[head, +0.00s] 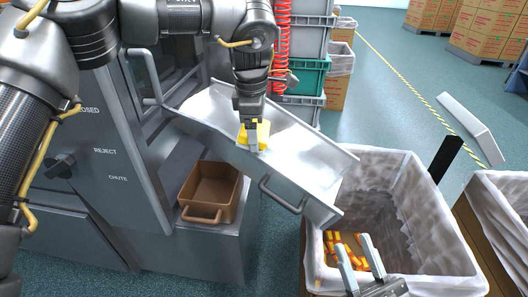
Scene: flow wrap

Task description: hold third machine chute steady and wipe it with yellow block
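The metal chute (306,154) slopes down from the grey machine toward the lined bin at lower right. A handle (283,196) is on its near side wall. My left gripper (252,138) reaches down from above and is shut on the yellow block (263,132), which is at the chute's surface, about mid-length. One finger shows in front of the block; the far finger is hidden. My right gripper (353,242) is at the bottom right, over the bin's near part. Its two fingers are apart with nothing between them. It is clear of the chute and its handle.
A bin with a white liner (440,262) stands under the chute's lower end, with several orange-yellow wrapped pieces (345,243) inside. A brown tray (212,184) sits below the chute. Stacked grey and green crates (305,78) stand behind. Open floor lies at upper right.

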